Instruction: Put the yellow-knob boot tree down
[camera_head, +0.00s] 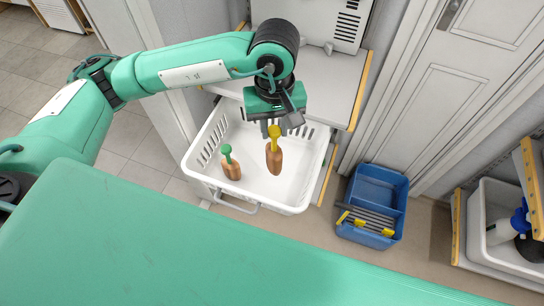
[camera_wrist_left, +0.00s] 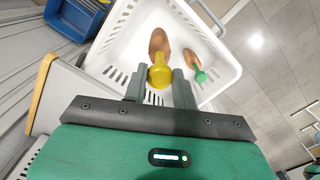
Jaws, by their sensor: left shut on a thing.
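The yellow-knob boot tree (camera_head: 274,159) has a brown wooden foot and a yellow knob. My left gripper (camera_head: 275,127) is above it, shut on the yellow knob, and the foot points down inside the white slotted basin (camera_head: 301,198). In the left wrist view the yellow knob (camera_wrist_left: 160,76) sits between the two grey fingers of the gripper (camera_wrist_left: 161,88). Whether the foot touches the basin floor I cannot tell. A green-knob boot tree (camera_head: 231,169) is in the basin to the left, apart from the held one. My right gripper is not in view.
The basin's walls surround both boot trees, with bare floor to the right of the held one. A blue crate (camera_head: 375,190) holding dark bars with yellow ends stands on the floor at right. A shelf with a white tub (camera_head: 492,222) is at far right.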

